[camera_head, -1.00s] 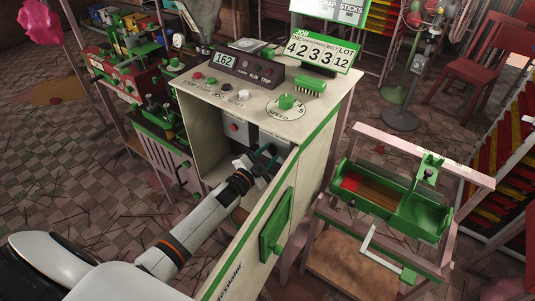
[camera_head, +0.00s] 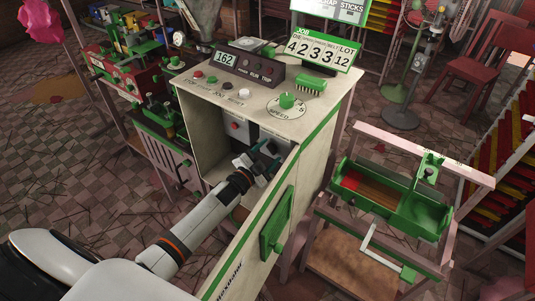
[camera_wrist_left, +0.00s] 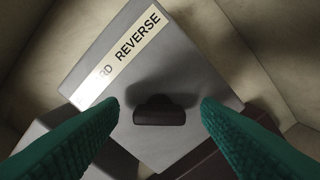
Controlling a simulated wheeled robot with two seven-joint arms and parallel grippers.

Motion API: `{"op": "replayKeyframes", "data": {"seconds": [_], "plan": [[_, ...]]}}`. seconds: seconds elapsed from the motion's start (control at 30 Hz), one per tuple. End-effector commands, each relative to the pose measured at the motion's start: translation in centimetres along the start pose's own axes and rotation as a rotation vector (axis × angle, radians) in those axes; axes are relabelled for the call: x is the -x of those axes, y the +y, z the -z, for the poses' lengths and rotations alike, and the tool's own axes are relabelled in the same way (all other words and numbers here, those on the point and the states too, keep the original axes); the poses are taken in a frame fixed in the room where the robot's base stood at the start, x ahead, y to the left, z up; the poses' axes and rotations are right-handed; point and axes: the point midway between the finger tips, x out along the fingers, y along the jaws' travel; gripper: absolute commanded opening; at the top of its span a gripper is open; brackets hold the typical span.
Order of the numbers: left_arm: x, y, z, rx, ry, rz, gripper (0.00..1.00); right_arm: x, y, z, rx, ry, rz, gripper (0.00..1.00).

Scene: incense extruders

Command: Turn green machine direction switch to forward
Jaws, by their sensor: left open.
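The cream machine with green trim (camera_head: 212,140) stands in the middle of the head view with its front cabinet open. My left gripper (camera_head: 262,160) reaches into that cabinet. In the left wrist view the direction switch is a dark knob (camera_wrist_left: 159,110) on a grey box (camera_wrist_left: 180,75). A label (camera_wrist_left: 122,56) on the box reads "REVERSE", with only "RD" legible before it. My left gripper (camera_wrist_left: 160,112) is open, its green ribbed fingers on either side of the knob with gaps showing. The head view does not show the knob clearly. My right gripper is out of view.
A red button box (camera_head: 234,127) sits inside the cabinet. A green tray stand (camera_head: 390,200) is to the right.

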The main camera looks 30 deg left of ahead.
Motion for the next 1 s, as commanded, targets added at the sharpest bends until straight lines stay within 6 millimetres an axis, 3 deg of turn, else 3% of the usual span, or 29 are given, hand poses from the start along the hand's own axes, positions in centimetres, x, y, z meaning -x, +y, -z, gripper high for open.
{"op": "replayKeyframes", "data": {"seconds": [0.17, 0.27, 0.7, 1.0], "plan": [[0.5, 0.0, 0.1, -0.001, 0.0, 0.0, 0.58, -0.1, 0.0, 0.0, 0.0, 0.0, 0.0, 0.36], [1.9, -0.1, 0.1, -0.001, 0.001, 0.001, 0.58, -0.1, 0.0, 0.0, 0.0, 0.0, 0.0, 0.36], [10.5, -0.1, 0.1, 0.0, 0.002, 0.002, 0.58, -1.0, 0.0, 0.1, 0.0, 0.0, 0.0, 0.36], [12.1, 0.0, 0.0, 0.0, -0.001, -0.001, 0.58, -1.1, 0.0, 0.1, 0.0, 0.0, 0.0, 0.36]]}}
